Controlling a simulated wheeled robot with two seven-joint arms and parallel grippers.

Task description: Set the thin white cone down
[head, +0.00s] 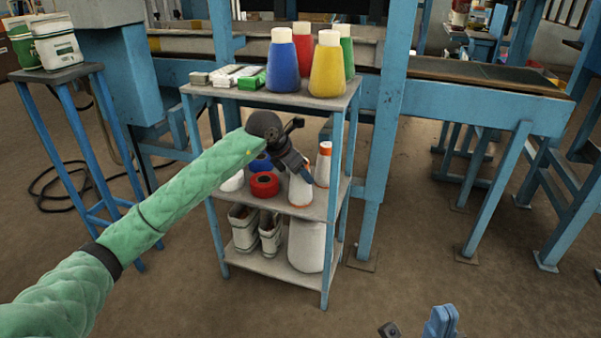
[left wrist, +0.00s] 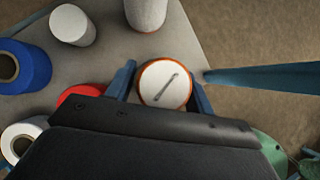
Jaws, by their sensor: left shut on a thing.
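My left gripper (head: 303,170) is over the middle shelf of the blue-legged rack. It is shut on a thin white cone (head: 300,192) with an orange band low down. The cone's base is at or just above the shelf; I cannot tell if it touches. In the left wrist view the cone's round end with an orange rim (left wrist: 165,84) sits between the blue fingers. A second thin white cone (head: 323,168) with an orange top stands to its right. My right gripper (head: 437,324) shows only partly at the bottom edge, away from the rack.
The middle shelf (head: 315,207) also holds a red spool (head: 265,185), a blue spool (head: 260,163) and a white one (head: 232,182). Large coloured cones (head: 284,65) stand on the top shelf above. A rack post (head: 333,165) rises close to the right.

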